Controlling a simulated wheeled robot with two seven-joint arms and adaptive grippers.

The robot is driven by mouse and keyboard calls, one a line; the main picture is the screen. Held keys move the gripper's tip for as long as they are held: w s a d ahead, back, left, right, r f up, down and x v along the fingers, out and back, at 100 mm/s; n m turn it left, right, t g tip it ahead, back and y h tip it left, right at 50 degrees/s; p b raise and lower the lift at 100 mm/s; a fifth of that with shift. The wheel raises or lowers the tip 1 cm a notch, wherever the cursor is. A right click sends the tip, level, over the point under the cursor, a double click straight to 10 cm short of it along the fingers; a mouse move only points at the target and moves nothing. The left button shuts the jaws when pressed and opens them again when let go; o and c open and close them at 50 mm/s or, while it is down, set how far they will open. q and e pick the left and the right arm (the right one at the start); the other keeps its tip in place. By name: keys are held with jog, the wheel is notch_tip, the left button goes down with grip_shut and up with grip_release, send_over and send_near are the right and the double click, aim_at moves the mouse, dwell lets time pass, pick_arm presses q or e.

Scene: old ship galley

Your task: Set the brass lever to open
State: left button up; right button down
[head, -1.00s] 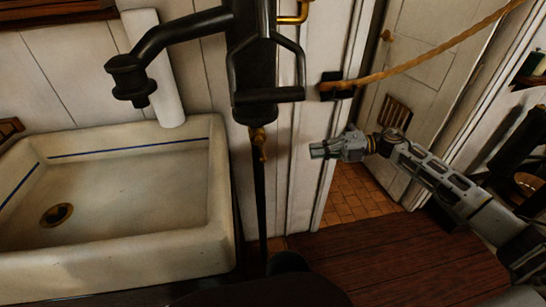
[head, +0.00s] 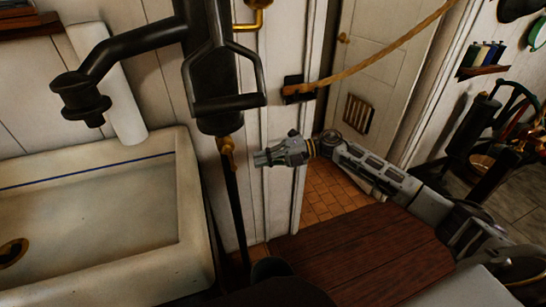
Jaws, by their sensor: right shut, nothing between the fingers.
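A small brass lever (head: 227,153) sits on the thin dark pipe just below the black hand pump (head: 208,70). It hangs roughly downward along the pipe. My right gripper (head: 262,158) is shut and empty. It points left towards the lever, at about the same height in the picture, with a small gap between fingertips and lever. I cannot tell the depth of that gap. My left gripper is not in view.
A white sink (head: 190,215) fills the lower left. A rope (head: 385,60) runs from a dark bracket (head: 298,88) up to the right, above my right arm. A wooden surface (head: 360,255) lies below the arm. A white door (head: 385,75) stands behind.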

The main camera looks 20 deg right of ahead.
aim_at(231, 159)
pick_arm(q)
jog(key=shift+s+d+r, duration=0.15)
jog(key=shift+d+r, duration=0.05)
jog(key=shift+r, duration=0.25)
pick_arm(e)
jog(key=shift+x, duration=2.95)
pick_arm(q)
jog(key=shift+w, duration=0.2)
pick_arm(e)
jog(key=shift+a+f, duration=0.1)
jog(key=shift+a, duration=0.05)
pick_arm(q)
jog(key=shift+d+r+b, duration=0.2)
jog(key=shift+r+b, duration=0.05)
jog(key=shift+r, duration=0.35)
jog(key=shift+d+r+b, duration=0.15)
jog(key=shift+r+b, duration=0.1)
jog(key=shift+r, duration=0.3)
pick_arm(e)
jog(key=shift+a+y, duration=0.4)
jog(key=shift+d+f, duration=0.1)
jog(key=shift+d, duration=0.05)
